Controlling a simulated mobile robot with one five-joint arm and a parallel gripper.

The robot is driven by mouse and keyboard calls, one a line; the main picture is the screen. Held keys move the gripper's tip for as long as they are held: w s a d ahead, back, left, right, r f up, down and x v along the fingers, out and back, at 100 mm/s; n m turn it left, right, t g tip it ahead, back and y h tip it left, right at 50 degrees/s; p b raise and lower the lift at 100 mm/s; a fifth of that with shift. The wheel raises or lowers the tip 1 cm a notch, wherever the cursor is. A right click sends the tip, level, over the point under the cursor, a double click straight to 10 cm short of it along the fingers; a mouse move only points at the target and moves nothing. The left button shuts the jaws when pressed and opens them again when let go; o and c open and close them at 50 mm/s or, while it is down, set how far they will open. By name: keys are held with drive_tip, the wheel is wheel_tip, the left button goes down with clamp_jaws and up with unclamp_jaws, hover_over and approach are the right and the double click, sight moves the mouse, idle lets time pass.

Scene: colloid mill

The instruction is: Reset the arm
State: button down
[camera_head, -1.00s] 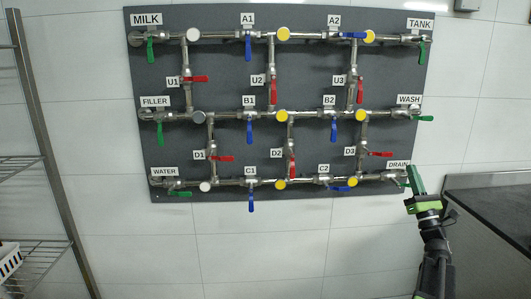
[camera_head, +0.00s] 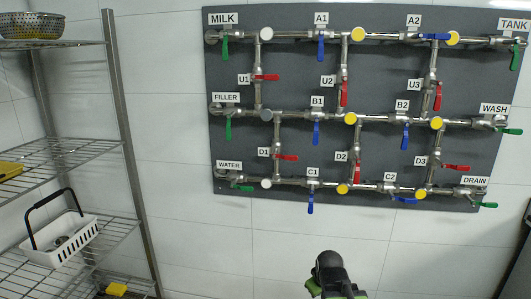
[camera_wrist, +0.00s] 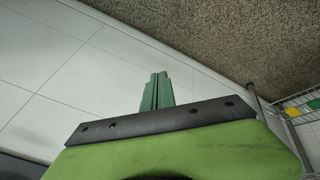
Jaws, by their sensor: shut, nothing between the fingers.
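My gripper (camera_wrist: 157,84) shows in the wrist view as two green fingers pressed together, with nothing between them. It is apart from any handle there, with white wall tiles and speckled floor beyond it. In the head view, my arm (camera_head: 331,268) shows as a dark link low in the middle, with bits of green beside it; the fingertips are hidden or out of frame. The dark valve board (camera_head: 235,138) hangs on the wall above, clear of the arm. The green DRAIN handle (camera_head: 487,205) lies sideways at the board's lower right.
A wire rack (camera_head: 120,140) stands at the left, holding a metal colander (camera_head: 32,27) and a white basket (camera_head: 62,243). A dark counter edge (camera_head: 517,262) shows at the lower right. The tiled wall below the board is bare.

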drive_tip(key=s+a+f+m+g, duration=0.15)
drive_tip(key=s+m+g, duration=0.35)
drive_tip(key=s, duration=0.6)
wheel_tip(320, 180, up, 23)
drive_tip(key=m+p, duration=0.1)
drive_tip(key=p, duration=2.2)
drive_tip(key=shift+w+f+y, duration=0.15)
drive_tip(key=shift+f+y, duration=0.05)
drive_tip(key=shift+y, duration=0.1)
